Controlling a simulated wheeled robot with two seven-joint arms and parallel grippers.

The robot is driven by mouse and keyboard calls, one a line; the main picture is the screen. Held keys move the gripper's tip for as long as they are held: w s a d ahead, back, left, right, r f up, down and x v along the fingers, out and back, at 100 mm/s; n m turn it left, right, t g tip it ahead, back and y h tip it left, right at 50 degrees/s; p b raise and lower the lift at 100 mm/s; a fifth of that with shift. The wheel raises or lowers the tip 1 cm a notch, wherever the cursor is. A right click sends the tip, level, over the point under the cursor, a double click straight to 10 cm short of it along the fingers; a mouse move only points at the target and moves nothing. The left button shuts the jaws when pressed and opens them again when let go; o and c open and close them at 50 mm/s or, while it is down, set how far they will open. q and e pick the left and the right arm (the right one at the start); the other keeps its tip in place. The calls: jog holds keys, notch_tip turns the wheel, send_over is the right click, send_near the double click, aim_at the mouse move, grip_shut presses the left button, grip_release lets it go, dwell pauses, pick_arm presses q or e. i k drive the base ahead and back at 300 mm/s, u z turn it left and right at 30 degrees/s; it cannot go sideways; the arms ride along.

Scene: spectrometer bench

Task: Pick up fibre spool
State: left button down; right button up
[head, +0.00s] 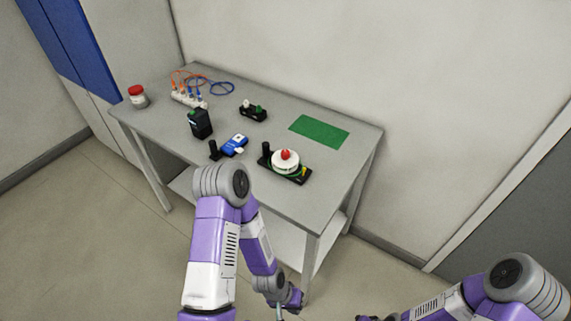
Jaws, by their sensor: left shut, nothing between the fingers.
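What looks like the fibre spool is a white round piece (285,161) with a red knob on top. It sits on a black base (297,179) with a black post, near the right front edge of the grey table (340,189), and some green shows around it. My left gripper (281,310) is low in front of the table, at the bottom edge of the head view, well apart from the spool. It is shut and empty, and its tips are partly cut off. My right arm comes in at the lower right; its gripper is not clearly visible.
On the table are a green mat (319,132), a blue device (235,145), a black box (200,124), a small black holder (253,111), a red-lidded jar (137,97) and a white strip with orange and blue cables (188,97). The table's right front is bare. A wall stands behind.

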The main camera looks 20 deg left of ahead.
aim_at(270, 159)
jog(key=u, duration=2.4)
jog(key=i, duration=1.55)
jog(key=z, duration=2.75)
